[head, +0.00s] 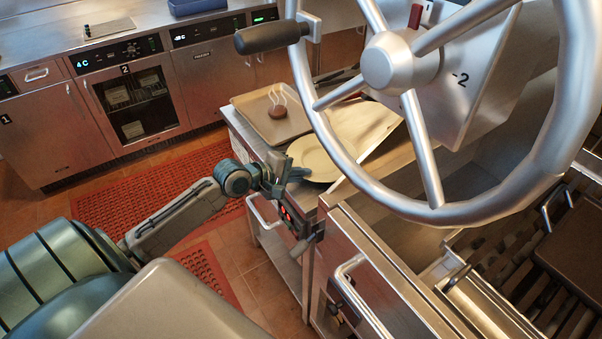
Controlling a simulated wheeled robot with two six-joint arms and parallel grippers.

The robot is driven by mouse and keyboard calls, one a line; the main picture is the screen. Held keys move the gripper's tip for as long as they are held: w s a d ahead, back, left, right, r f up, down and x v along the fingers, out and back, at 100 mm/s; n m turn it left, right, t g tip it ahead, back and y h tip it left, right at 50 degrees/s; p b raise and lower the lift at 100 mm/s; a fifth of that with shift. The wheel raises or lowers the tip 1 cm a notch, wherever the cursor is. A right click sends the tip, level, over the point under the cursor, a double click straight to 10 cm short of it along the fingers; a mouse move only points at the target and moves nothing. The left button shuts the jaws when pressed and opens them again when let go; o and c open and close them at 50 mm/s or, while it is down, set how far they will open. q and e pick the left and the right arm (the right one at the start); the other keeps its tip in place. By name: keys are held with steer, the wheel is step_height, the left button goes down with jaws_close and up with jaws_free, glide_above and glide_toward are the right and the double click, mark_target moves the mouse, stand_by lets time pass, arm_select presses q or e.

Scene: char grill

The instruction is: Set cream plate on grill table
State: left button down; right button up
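The cream plate (312,157) lies on, or just above, the steel grill table (258,150) beside the grill. The wheel rim crosses in front of its right part. My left gripper (288,174) is at the plate's left rim, with its fingers close to or touching the edge. I cannot tell whether the fingers are closed on the rim. My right gripper is not in view.
A large metal wheel (409,105) hangs over the right side. The grill (530,270) is at lower right. Steel cabinets (60,135) line the back, with red mats (150,190) on the floor.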

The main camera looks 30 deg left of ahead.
arm_select(q)
steer(key=c, duration=1.9)
jaws_free()
steer(key=shift+f, duration=0.1)
steer(key=shift+s+a+r, duration=0.25)
steer(key=shift+s+r, duration=0.05)
steer(key=shift+s, duration=0.1)
steer(key=p+v, duration=0.7)
steer(key=v, duration=0.4)
steer(key=shift+p, duration=0.35)
